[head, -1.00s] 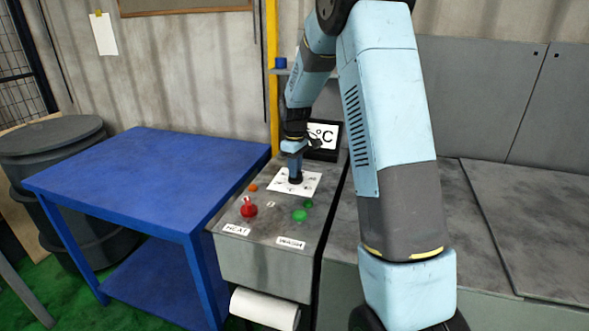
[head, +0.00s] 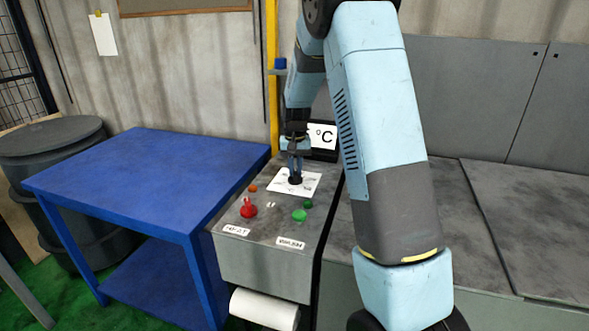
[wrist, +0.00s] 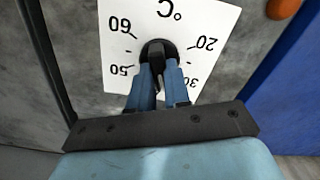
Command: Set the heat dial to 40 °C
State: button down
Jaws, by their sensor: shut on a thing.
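The heat dial's black knob (wrist: 155,54) shows in the wrist view on a white scale card (wrist: 205,20). The marks 60 and 50 are on the left, 20 and 30 on the right, and °C at the top. My gripper's blue fingers (wrist: 158,80) are shut on the knob. They cover the lower part of the card, and no 40 mark is visible. I cannot tell which mark the knob points to. In the head view my gripper (head: 295,172) reaches down to the knob (head: 295,180) on the card (head: 309,185).
A °C display (head: 322,136) stands behind. A bare blue table (head: 140,175) is on the left.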

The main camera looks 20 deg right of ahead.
aim_at(295, 170)
jog(key=shift+w+r+m, duration=0.1)
jog(key=shift+m, duration=2)
jog(key=c, duration=1.1)
grip_release()
notch_tip(295, 170, up, 14)
jog(key=shift+f, duration=0.25)
